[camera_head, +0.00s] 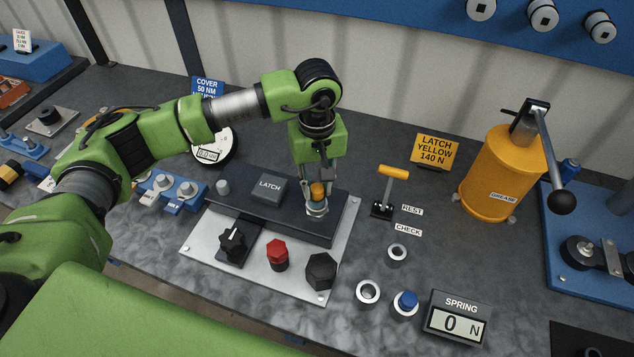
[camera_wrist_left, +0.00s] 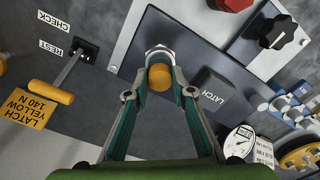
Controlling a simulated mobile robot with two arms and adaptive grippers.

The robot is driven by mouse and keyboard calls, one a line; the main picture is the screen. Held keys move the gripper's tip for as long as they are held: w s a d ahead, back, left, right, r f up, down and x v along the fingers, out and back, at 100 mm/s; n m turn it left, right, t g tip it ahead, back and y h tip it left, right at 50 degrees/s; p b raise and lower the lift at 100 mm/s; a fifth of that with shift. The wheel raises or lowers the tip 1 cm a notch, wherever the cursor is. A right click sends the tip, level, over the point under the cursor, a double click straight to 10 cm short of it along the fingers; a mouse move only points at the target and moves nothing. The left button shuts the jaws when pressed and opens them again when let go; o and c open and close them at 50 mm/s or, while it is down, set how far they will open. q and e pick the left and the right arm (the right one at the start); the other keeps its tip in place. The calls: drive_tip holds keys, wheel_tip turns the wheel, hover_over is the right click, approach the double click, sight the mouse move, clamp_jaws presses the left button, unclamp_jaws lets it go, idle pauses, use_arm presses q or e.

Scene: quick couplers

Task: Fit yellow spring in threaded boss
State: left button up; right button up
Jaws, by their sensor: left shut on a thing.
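The yellow spring (camera_head: 317,188) is a small yellow-orange cylinder between the fingers of my left gripper (camera_head: 316,192). It also shows in the left wrist view (camera_wrist_left: 160,78). The threaded boss (camera_head: 317,208), a silver round fitting, stands at the right end of the dark latch block (camera_head: 270,215). The spring is over the boss and appears in line with it; I cannot tell how far it sits inside. In the left wrist view the boss (camera_wrist_left: 159,52) shows just beyond the spring. My right gripper is not in view.
A silver plate (camera_head: 204,240) in front carries black and red knobs (camera_head: 277,255). Right of the block stand a yellow-handled lever (camera_head: 393,173), loose rings (camera_head: 368,292), a blue-centred ring (camera_head: 405,304) and a spring display reading 0 N (camera_head: 457,318). A yellow grease can (camera_head: 497,172) stands behind.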

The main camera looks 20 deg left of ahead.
sight(317, 188)
use_arm(q)
drive_tip(key=o, duration=1)
wheel_tip(317, 188, up, 12)
drive_tip(key=shift+f, duration=0.15)
